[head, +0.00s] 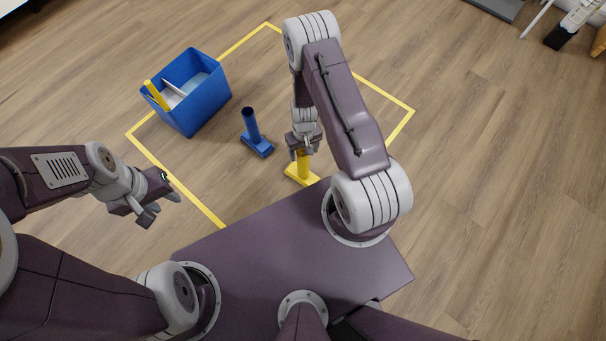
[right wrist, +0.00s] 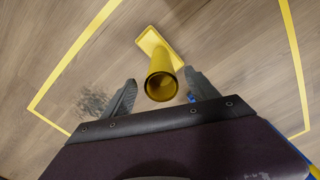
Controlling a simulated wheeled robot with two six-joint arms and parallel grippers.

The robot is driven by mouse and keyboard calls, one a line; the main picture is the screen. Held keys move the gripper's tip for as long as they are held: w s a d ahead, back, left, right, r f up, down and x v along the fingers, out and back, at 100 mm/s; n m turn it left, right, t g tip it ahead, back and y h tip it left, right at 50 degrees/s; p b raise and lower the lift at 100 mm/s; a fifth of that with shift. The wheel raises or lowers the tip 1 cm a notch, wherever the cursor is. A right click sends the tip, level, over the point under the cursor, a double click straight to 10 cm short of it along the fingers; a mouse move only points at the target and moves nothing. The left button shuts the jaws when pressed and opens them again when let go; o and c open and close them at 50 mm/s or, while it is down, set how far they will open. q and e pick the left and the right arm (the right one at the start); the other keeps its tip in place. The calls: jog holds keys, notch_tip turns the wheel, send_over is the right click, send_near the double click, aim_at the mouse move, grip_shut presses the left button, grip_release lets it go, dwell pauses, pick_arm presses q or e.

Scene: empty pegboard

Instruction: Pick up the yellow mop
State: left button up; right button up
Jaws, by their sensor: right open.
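The yellow mop (head: 303,171) stands on the floor, its flat yellow base and short upright handle partly hidden by my right gripper in the head view. In the right wrist view the mop's round hollow handle (right wrist: 161,82) points up at the camera, with the base behind it. My right gripper (head: 303,149) is open above the mop. In the right wrist view its two fingers (right wrist: 160,92) lie on either side of the handle, with a gap visible on the left; contact on the right cannot be told. My left gripper (head: 160,199) is open and empty at the left.
A blue mop (head: 252,127) stands left of the yellow one. A blue bin (head: 194,105) holding a yellow item (head: 157,96) is farther left. Yellow tape (head: 147,149) marks a square on the wooden floor. Items lie at the far upper right; floor between is clear.

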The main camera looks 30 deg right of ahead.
aim_at(303, 166)
notch_tip(303, 166, down, 4)
jog(key=b, duration=0.2)
jog(key=shift+w+f+b, duration=0.15)
jog(key=shift+f+b, duration=0.05)
jog(key=shift+b, duration=0.2)
jog(key=shift+r, duration=0.2)
grip_shut()
